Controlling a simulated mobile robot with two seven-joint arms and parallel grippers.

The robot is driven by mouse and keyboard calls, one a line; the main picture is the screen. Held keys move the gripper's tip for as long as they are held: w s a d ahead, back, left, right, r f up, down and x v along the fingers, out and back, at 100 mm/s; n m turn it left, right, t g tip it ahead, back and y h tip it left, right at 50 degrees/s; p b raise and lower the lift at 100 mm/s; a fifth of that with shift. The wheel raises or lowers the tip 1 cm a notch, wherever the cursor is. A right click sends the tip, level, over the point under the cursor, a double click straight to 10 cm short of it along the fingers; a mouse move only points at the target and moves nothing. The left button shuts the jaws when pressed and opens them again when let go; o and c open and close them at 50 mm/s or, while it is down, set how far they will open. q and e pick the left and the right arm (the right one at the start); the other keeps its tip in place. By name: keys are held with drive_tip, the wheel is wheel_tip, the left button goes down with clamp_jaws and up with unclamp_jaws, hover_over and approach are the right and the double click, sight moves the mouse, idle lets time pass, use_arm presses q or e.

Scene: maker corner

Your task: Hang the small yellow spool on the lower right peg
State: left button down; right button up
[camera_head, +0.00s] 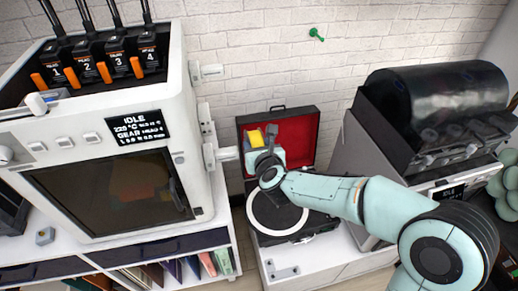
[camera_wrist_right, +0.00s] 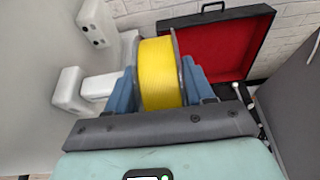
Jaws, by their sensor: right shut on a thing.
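The small yellow spool (camera_head: 256,138) is held at the end of my right arm. In the right wrist view the spool (camera_wrist_right: 160,75) sits between the two blue fingers of my right gripper (camera_wrist_right: 162,88), which are shut on its sides. A white peg (camera_head: 226,154) sticks out from the side of the white printer, just left of the gripper. In the right wrist view this peg (camera_wrist_right: 98,86) reaches toward the left finger, and I cannot tell whether it enters the spool. Another white peg (camera_head: 212,71) is higher on the same side. My left gripper is out of view.
The white printer (camera_head: 100,150) stands at left. An open record player (camera_head: 276,222) with a red-lined lid (camera_head: 292,140) lies below and behind my right gripper. A grey machine with a dark cover (camera_head: 435,105) stands at right, near my right arm.

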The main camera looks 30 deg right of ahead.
sight(230, 150)
drive_tip(key=shift+w+d, duration=0.15)
drive_tip(key=shift+w, duration=0.4)
drive_tip(key=shift+w+a+p, duration=0.3)
drive_tip(key=shift+a+p, duration=0.1)
drive_tip(key=shift+a, duration=0.8)
drive_tip(key=shift+w+a+p, duration=0.35)
drive_tip(key=shift+a+p, duration=0.05)
drive_tip(key=shift+a, duration=0.85)
drive_tip(key=shift+w+a+p, duration=0.3)
drive_tip(key=shift+a+p, duration=0.1)
drive_tip(key=shift+a, duration=0.8)
drive_tip(key=shift+f+b, duration=0.25)
drive_tip(key=shift+b, duration=0.3)
drive_tip(key=o, duration=1.4)
